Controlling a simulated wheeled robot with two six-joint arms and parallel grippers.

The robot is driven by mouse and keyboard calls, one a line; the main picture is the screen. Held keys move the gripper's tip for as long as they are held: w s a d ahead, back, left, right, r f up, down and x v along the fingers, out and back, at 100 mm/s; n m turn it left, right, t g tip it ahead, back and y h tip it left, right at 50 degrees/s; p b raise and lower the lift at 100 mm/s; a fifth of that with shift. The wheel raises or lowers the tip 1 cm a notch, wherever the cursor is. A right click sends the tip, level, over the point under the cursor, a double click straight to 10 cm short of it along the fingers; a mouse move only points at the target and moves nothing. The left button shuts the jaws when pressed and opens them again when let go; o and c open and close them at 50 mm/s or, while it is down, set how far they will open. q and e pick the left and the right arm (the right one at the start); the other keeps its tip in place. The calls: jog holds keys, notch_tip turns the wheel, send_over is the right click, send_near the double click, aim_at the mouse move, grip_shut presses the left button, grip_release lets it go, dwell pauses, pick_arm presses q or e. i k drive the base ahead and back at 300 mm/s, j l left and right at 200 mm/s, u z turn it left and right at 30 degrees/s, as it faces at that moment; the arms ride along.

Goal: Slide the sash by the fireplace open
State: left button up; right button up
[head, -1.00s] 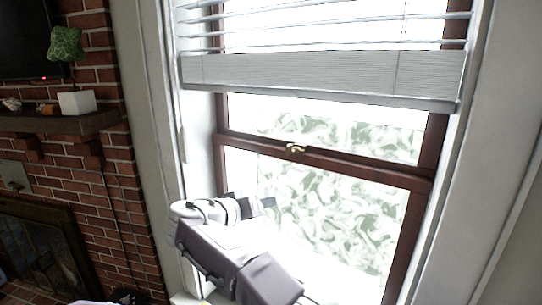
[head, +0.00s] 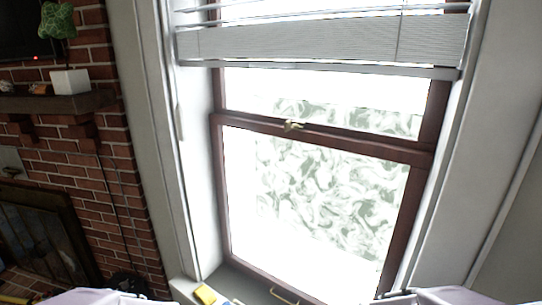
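The sash window fills the middle of the head view. Its lower sash (head: 300,272) has a dark brown wooden frame with bright, patterned glass. The meeting rail (head: 340,142) runs across the middle and carries a small brass latch (head: 292,125). The lower sash looks down against the sill. A brass-coloured handle (head: 284,296) shows at the bottom of the sash, near the picture's lower edge. Pale parts of my arms show at the bottom left and bottom right corners. Neither gripper's fingertips can be seen.
A pale blind (head: 330,42) hangs over the upper window. A yellow object (head: 205,294) lies on the sill at lower left. The brick fireplace (head: 120,200) with its wooden mantel (head: 50,103) and a potted plant (head: 70,82) stands at left. The space before the glass is clear.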

aim_at(420, 161)
jog(key=i+l+u, duration=0.15)
jog(key=i+u, duration=0.15)
jog(key=u, duration=0.15)
jog(key=i+l+u, duration=0.25)
jog(key=u, duration=0.15)
